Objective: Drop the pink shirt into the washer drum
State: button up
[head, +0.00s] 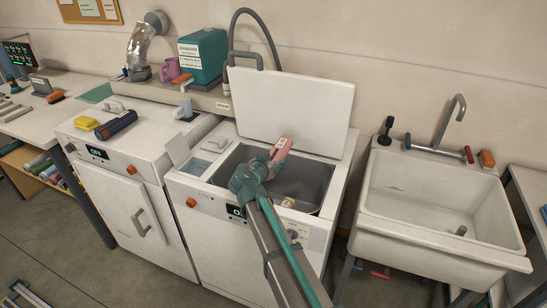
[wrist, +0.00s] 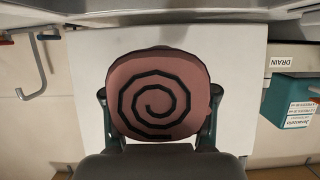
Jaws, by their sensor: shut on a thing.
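The pink shirt (head: 281,148) is a rolled bundle; its end shows a dark spiral in the wrist view (wrist: 160,95). My gripper (head: 268,164) is shut on it, with one finger on each side of the roll in the wrist view. In the head view the roll tilts up from the fingers, in front of the raised lid. The washer (head: 250,228) stands open at the top. Its grey drum (head: 312,180) lies below and around my gripper in the picture. My gripper and arm hide part of the opening. The shirt's height above the rim is unclear.
The raised white lid (head: 293,108) stands behind the opening. A small pale yellowish item (head: 288,203) shows at the drum's front. A second white machine (head: 130,180) is left, a sink (head: 440,210) right. A teal box (head: 203,55) sits on the back shelf.

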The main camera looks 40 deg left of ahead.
jog(key=shift+f, duration=1.65)
jog(key=o, duration=1.4)
jog(key=shift+d, duration=0.1)
jog(key=shift+c, duration=0.2)
jog(key=v, duration=1.2)
